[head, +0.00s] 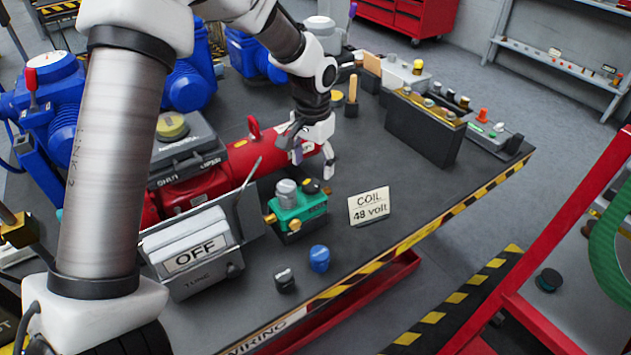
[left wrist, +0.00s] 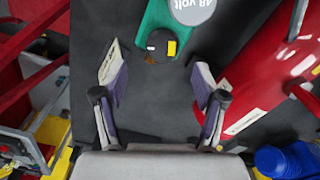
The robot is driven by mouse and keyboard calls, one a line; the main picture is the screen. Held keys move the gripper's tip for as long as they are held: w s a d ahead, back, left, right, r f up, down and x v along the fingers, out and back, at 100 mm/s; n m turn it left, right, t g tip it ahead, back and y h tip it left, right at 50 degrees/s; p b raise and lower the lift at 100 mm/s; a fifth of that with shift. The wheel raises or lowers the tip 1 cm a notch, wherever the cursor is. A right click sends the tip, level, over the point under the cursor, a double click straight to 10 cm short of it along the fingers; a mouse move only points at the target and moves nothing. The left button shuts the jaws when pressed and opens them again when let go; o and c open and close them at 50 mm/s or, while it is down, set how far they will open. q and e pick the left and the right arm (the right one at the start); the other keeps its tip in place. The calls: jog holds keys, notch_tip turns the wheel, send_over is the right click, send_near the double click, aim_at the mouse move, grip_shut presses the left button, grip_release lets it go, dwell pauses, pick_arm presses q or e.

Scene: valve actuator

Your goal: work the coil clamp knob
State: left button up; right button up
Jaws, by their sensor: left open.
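The coil clamp knob, a black round knob (head: 311,186) with a yellow mark, sits at the far end of a green block (head: 300,213) on the table. Beside it on the block stands a grey cylindrical coil (head: 287,190). In the left wrist view the knob (left wrist: 158,45) shows a white and a yellow mark, next to the coil (left wrist: 193,9) marked "48 volt". My left gripper (head: 313,166) is open and empty, just beyond the knob and apart from it. In its wrist view the knob lies ahead of the spread fingers (left wrist: 160,82). My right gripper is not seen.
A red cylinder (head: 180,197) lies behind the block. A grey OFF box (head: 195,252) with a raised panel stands to the left. A "COIL 48 volt" card (head: 369,206) stands to the right. A blue knob (head: 319,258) and a small black part (head: 285,280) lie in front.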

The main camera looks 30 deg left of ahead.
aim_at(311, 184)
pick_arm(q)
jog(key=f, duration=0.4)
jog(key=shift+s+a+f+p, duration=0.25)
jog(key=shift+s+p, duration=0.05)
jog(key=shift+p, duration=0.05)
jog(key=shift+w+d+f, duration=0.1)
jog(key=shift+w+f, duration=0.05)
jog(key=shift+f, duration=0.25)
jog(key=c, duration=1.1)
jog(key=shift+c, duration=0.2)
